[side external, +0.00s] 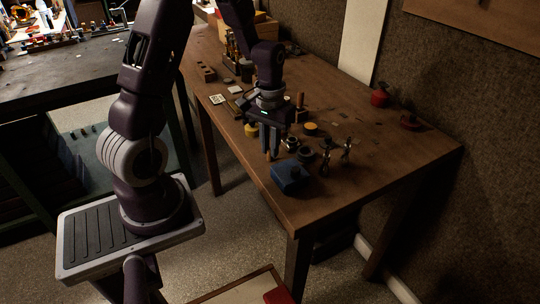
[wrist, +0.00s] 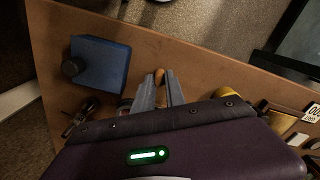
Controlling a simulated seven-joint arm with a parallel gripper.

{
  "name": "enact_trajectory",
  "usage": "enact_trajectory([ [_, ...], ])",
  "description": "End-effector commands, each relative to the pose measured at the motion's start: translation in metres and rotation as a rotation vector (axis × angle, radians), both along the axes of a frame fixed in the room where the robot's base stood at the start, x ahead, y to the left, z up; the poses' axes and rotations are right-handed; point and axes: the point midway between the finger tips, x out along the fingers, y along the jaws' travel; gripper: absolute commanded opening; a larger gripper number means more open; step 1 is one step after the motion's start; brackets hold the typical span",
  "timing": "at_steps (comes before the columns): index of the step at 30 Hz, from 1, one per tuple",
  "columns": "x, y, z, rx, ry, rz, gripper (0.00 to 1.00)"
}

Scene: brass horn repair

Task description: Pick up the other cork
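A small tan cork (wrist: 159,76) shows at my fingertips in the wrist view. It also shows as a small light-brown piece (side external: 268,157) just below my fingers in the side view, close to the tabletop. My gripper (wrist: 160,84) points down over the bench, with one grey finger on each side of the cork. In the side view my gripper (side external: 269,150) is behind the blue block. I cannot tell whether the fingers touch the cork or whether it rests on the wood. I cannot make out a second cork for sure.
A blue block (side external: 290,177) stands by the front edge of the wooden bench (side external: 330,204), left of my fingers in the wrist view (wrist: 101,67). The bench's right end is mostly clear.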

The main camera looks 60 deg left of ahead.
Motion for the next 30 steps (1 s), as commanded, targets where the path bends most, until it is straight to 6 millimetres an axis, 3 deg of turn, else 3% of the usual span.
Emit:
enact_trajectory([
  [15,0.000,0.000,0.001,0.000,-0.001,0.000,0.00],
  [30,0.001,0.001,0.040,0.001,-0.003,0.000,0.00],
])
